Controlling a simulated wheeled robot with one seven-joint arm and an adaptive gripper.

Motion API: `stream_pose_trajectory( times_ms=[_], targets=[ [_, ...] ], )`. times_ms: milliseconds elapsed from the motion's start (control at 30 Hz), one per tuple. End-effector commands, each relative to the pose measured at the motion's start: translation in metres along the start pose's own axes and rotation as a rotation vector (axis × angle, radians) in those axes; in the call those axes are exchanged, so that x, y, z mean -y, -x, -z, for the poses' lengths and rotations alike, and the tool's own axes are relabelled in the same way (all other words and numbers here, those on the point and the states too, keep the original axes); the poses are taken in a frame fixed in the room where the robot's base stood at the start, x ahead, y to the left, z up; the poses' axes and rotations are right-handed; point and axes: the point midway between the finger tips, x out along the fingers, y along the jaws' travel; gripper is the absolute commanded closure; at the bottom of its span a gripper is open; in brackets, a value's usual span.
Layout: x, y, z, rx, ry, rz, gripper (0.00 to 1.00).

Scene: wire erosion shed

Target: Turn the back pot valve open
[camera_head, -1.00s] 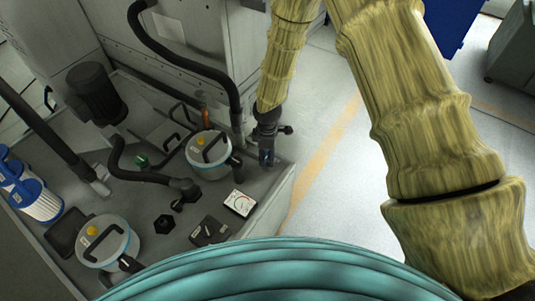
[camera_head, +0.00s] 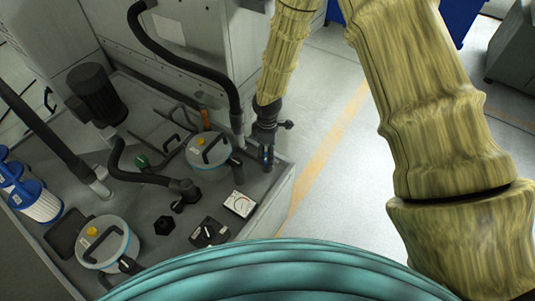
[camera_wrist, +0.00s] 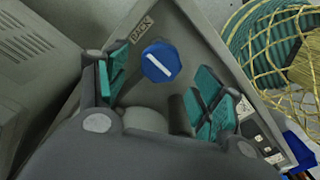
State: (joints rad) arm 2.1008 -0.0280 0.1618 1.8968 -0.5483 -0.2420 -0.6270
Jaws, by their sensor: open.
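The valve knob is blue and faceted with a white line across its face (camera_wrist: 160,62). It sits on the grey deck beside a plate lettered BACK (camera_wrist: 141,31) in the wrist view. The white line slants down to the right in that view. My gripper (camera_wrist: 163,78) is open, with one teal-padded finger on each side of the knob. In the head view my gripper (camera_head: 266,150) is at the deck's right edge and largely hides the knob. The back pot (camera_head: 208,152), white-sided with a black handle, stands just left of it.
A second pot (camera_head: 104,243) stands at the front left. A black hose (camera_head: 205,67) arches behind my gripper. Clear floor (camera_head: 345,195) lies to the right.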

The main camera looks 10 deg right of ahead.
Motion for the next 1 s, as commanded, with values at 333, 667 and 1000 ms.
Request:
stream_pose_trajectory(
  times_ms=[333, 667, 1000],
  targets=[
    [-0.001, 0.057, 0.000, -0.001, 0.000, -0.001, 0.33],
    [0.000, 0.086, 0.000, 0.000, 0.000, 0.001, 0.33],
    [0.000, 0.088, 0.000, 0.000, 0.000, 0.001, 0.33]
  ],
)
